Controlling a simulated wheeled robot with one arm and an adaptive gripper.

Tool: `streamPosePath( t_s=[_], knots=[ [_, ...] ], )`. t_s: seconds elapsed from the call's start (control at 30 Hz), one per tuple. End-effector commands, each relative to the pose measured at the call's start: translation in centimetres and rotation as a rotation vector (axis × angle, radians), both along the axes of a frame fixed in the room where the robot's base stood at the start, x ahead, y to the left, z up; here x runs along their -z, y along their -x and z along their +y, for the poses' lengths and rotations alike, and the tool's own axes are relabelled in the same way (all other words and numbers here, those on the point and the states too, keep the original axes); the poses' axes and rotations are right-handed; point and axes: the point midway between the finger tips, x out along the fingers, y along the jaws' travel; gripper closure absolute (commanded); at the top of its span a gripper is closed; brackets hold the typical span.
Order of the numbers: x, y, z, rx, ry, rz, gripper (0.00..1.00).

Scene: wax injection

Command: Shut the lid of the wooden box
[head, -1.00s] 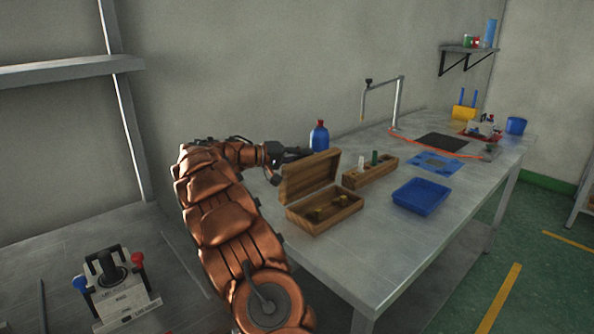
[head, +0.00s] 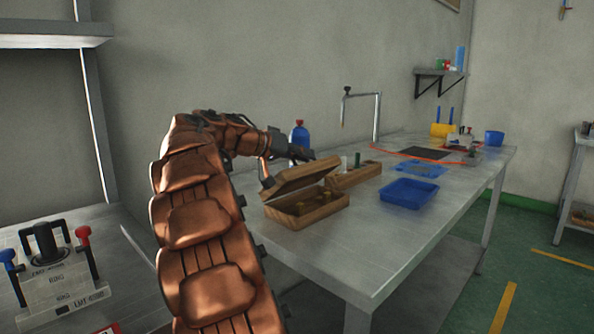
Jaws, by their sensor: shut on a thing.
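The wooden box (head: 314,214) stands on the near part of the metal table, with small brass-coloured pieces inside. Its hinged lid (head: 300,176) is partly open, tilted low over the box, with a gap at the front. My gripper (head: 306,155) is at the back of the lid, by its upper edge, and is shut on the lid. The fingertips are small and partly hidden behind the lid, so their exact contact is hard to see.
A wooden holder (head: 358,177) with small bottles stands just behind the box. A blue tray (head: 408,195) is to its right, and a blue bottle (head: 299,135) stands behind my gripper. The table (head: 375,240) is clear in front of the tray.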

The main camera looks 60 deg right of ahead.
Motion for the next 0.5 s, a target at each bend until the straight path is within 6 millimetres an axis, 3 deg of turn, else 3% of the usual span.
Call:
streamPosePath(
  t_s=[0.03, 0.5],
  knots=[
    [1.1, 0.4, 0.1, -0.001, 0.011, -0.033, 1.0],
    [2.7, 3.5, 1.4, -0.001, 0.12, -0.329, 1.0]
  ],
)
